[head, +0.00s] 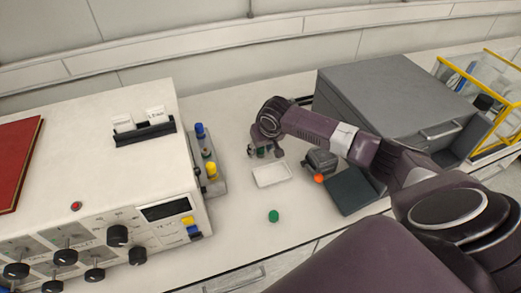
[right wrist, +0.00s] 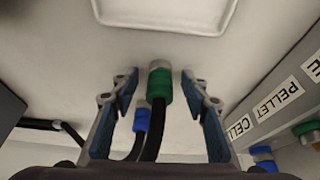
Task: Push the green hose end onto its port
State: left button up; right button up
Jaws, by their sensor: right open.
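The green hose end (right wrist: 160,82) is a green collar with a metal tip on a black hose. In the right wrist view it lies between the two fingers of my right gripper (right wrist: 160,88), with a gap on each side. My right gripper is open; in the head view it (head: 264,148) is low over the bench, right of the white instrument. A blue hose end (right wrist: 142,117) lies just left of the green one. A grey port block (head: 218,181) stands beside the instrument, with blue (head: 200,130) and yellow (head: 211,169) fittings. My left gripper is out of view.
A shallow white tray (head: 271,174) lies just in front of the gripper. A green round piece (head: 273,216) lies on the bench. A grey box (head: 395,90) and an orange-knobbed device (head: 320,163) stand to the right. The front bench area near the green piece is clear.

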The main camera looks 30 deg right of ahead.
jog(key=shift+c, duration=0.3)
grip_shut()
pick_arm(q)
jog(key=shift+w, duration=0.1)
pick_arm(e)
jog(key=shift+r, duration=0.15)
